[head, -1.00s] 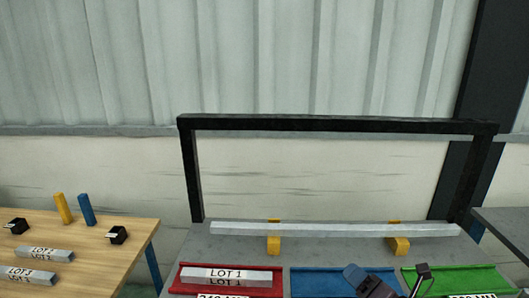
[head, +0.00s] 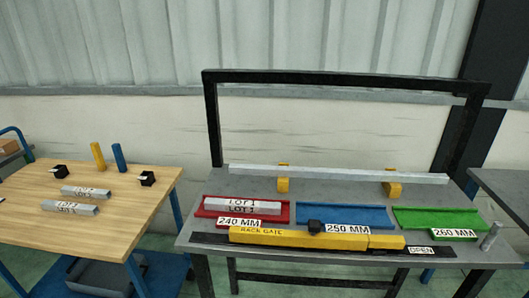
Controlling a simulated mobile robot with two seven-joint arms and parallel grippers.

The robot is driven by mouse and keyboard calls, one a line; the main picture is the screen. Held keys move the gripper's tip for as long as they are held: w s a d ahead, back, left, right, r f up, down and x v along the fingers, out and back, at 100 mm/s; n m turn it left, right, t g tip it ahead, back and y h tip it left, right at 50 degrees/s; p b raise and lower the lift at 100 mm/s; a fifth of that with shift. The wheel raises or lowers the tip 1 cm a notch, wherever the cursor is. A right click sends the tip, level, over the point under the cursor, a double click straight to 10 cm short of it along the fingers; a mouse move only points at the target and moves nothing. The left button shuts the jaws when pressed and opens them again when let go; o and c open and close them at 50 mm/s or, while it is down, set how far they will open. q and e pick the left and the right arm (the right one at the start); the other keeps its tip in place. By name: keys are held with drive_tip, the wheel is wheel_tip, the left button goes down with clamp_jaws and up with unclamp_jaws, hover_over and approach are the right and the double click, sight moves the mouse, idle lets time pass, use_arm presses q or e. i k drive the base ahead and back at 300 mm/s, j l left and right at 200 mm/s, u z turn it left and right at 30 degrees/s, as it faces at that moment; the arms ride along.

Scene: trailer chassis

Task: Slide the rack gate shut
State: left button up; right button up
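The yellow rack gate (head: 270,239), lettered RACK GATE, lies along a dark rail (head: 205,238) at the front edge of the grey bench. A small black block (head: 315,226) sits at its top edge near the middle. The gate spans the front of the blue tray and part of the red one. An OPEN label (head: 421,250) shows on the rail just right of the gate's right end. Neither gripper is in the head view.
A red tray (head: 284,213) holds a LOT 1 bar (head: 242,205). The blue tray (head: 345,215) and green tray (head: 440,217) look empty. A grey cylinder (head: 490,237) stands at the bench's right. A wooden table (head: 120,205) with bars and pegs stands left.

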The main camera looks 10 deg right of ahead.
sight(313, 238)
drive_tip(key=l+u, duration=0.2)
drive_tip(key=l, duration=0.35)
drive_tip(key=l+u, duration=0.2)
drive_tip(key=l, duration=0.35)
drive_tip(key=k+l+u, duration=0.15)
drive_tip(key=l, duration=0.4)
drive_tip(key=l+u, duration=0.2)
drive_tip(key=l, duration=0.35)
drive_tip(key=i+j, duration=0.15)
drive_tip(key=j, duration=0.15)
drive_tip(key=i+j, duration=0.1)
drive_tip(key=j, duration=0.2)
